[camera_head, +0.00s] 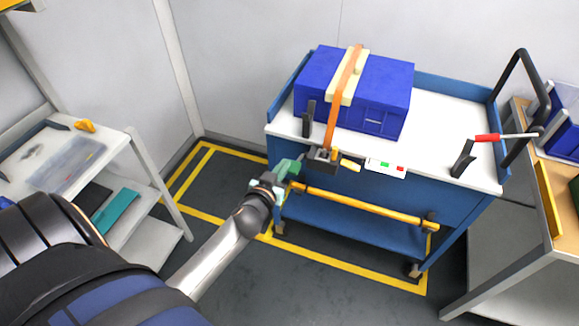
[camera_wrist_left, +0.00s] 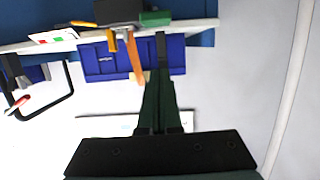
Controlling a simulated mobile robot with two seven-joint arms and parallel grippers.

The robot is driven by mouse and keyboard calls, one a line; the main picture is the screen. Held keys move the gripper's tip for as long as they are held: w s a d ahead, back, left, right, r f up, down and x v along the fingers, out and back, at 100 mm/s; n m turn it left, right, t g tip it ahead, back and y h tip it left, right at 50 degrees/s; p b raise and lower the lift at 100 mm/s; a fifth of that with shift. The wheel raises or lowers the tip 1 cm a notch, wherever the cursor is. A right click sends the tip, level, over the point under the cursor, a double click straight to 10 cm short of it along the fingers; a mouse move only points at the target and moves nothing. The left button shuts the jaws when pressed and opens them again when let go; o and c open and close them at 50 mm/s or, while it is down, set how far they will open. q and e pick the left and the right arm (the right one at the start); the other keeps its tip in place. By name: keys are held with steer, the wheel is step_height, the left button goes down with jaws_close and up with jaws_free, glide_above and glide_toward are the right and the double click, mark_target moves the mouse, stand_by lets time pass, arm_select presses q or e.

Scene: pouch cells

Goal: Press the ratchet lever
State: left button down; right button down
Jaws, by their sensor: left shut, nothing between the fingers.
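The ratchet (camera_head: 322,155) is a dark block at the cart's front edge, at the lower end of an orange strap (camera_head: 342,95). A short yellow handle (camera_head: 350,165) sticks out to its right and looks like the lever. In the left wrist view the ratchet (camera_wrist_left: 118,12) is a dark block at the top edge, with the yellow handle (camera_wrist_left: 85,24) beside it. My left gripper (camera_head: 293,168) is shut and empty, just left of the ratchet; I cannot tell whether they touch. Its closed fingers also show in the wrist view (camera_wrist_left: 160,42). My right gripper is out of view.
The strap crosses a blue case (camera_head: 390,85) on the cart's white top (camera_head: 430,150). A white card (camera_head: 386,168) hangs right of the lever. A yellow bar (camera_head: 365,208) runs along the cart's front below. A red-handled tool (camera_head: 487,138) and black posts stand at the right.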

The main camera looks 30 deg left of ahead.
arm_select(q)
glide_above(290, 168)
steer(key=s, duration=0.1)
steer(key=shift+d+f, duration=0.3)
steer(key=shift+f, duration=0.3)
steer(key=shift+s+d+f+b, duration=0.1)
steer(key=shift+f+b, duration=0.95)
steer(key=shift+f, duration=0.95)
